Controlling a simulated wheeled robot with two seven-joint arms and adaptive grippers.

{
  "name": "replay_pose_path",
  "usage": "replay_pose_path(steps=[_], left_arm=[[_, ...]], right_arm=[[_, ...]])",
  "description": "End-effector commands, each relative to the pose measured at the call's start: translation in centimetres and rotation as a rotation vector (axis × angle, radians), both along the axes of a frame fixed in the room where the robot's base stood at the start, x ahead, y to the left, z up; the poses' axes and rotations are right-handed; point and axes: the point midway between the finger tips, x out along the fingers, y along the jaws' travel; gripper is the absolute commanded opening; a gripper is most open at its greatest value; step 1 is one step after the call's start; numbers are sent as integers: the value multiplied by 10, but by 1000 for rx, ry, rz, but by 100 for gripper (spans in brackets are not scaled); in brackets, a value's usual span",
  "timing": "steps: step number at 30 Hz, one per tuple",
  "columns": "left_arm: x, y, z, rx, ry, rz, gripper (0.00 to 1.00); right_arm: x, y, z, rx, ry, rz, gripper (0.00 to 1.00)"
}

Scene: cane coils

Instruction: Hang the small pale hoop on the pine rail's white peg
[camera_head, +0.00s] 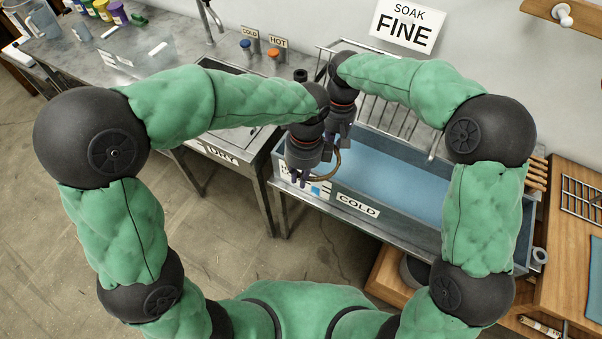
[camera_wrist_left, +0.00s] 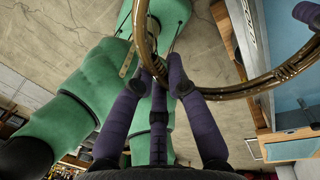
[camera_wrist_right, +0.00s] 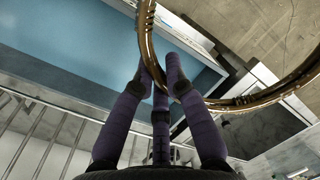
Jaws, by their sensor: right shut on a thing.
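A brown cane hoop (camera_head: 338,164) hangs in the air between my two grippers, above the near left end of the blue trough. My right gripper (camera_wrist_right: 160,75) is shut on the hoop (camera_wrist_right: 149,35), whose curve runs off to the right. My left gripper (camera_wrist_left: 162,80) has its fingertips at the hoop (camera_wrist_left: 260,84); whether they grip it is not clear. In the head view my left gripper (camera_head: 301,181) is in front and partly hides the right one. The pine rail (camera_head: 540,8) is on the wall at top right, with a white peg (camera_head: 562,13).
The trough's front wall (camera_head: 408,226) bears a COLD label. A wire rack (camera_head: 392,116) stands behind it. A metal sink unit (camera_head: 238,160) is at left, wooden shelving (camera_head: 568,200) at right. The wall below the pine rail is clear.

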Motion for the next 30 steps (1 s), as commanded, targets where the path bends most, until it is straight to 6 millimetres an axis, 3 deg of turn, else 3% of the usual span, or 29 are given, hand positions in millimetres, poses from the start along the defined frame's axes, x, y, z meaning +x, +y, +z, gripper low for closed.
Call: replay_pose_path(steps=[5, 6, 8, 9, 22, 30], left_arm=[[2, -2, 1, -5, -5, -1, 0], [2, -2, 1, -5, -6, -1, 0], [2, -2, 1, -6, -7, -1, 0], [2, -2, 1, -6, -7, -1, 0], [1, -1, 1, -4, -4, -1, 0], [1, -1, 1, -4, -4, -1, 0]], right_arm=[[-1, 2, 0, 2, 3, 0, 0], [-1, 2, 0, 3, 4, 0, 22], [-2, 2, 0, 3, 4, 0, 39], [-2, 2, 0, 3, 4, 0, 41], [1, 2, 7, 3, 0, 0, 41], [9, 0, 54, 4, -2, -2, 41]])
